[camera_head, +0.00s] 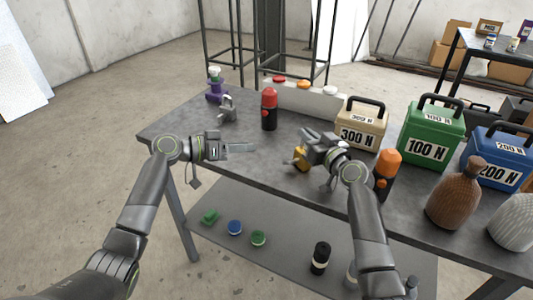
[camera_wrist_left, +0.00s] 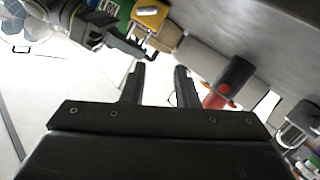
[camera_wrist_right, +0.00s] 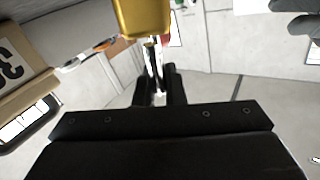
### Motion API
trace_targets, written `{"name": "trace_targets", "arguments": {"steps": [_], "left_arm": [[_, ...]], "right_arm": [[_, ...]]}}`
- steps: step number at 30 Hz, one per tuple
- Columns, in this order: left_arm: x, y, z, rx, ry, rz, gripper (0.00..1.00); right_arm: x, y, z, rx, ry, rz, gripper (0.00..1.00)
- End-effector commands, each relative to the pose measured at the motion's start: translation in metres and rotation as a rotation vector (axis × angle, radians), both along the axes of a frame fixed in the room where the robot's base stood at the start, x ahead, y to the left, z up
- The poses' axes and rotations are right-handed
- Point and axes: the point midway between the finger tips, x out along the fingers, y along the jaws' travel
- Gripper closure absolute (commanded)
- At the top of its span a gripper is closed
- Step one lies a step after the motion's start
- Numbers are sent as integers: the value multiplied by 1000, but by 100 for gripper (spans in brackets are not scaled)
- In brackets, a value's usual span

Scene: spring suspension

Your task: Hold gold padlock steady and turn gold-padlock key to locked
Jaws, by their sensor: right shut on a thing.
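The gold padlock (camera_head: 300,155) is beside my right gripper (camera_head: 307,146) above the table (camera_head: 225,158). In the right wrist view, the padlock's gold body (camera_wrist_right: 142,17) is just beyond the fingers, with a narrow silver part between them. My right gripper is shut on the padlock by that part, which looks like its shackle. My left gripper (camera_head: 248,148) is empty, left of the padlock. Its fingers (camera_wrist_left: 158,80) stand apart in the left wrist view. There the padlock (camera_wrist_left: 155,18) shows a pale silver piece on its face; I cannot tell if this is the key.
A grey padlock (camera_head: 228,112), a purple item (camera_head: 215,92) and a red-black bottle (camera_head: 269,112) stand behind my left gripper. A beige 300 N case (camera_head: 362,128), a green case (camera_head: 430,137) and an orange-topped bottle (camera_head: 386,180) are near my right arm.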

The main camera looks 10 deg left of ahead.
Motion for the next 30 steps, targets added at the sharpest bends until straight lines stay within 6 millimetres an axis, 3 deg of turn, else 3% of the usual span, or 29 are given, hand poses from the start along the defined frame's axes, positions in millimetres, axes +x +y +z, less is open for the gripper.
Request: {"name": "trace_targets", "arguments": {"steps": [10,18,24,30], "left_arm": [[-33,-19,-23,355,-491,-54,67],[-60,-27,-29,678,-893,-90,67],[-72,-27,-28,838,-1067,-104,67],[-72,-31,-28,890,-1123,-108,67]], "right_arm": [[0,0,-1,0,1,1,100],[0,0,0,1,2,1,100],[0,0,0,1,2,1,100],[0,0,0,1,2,1,100]]}}
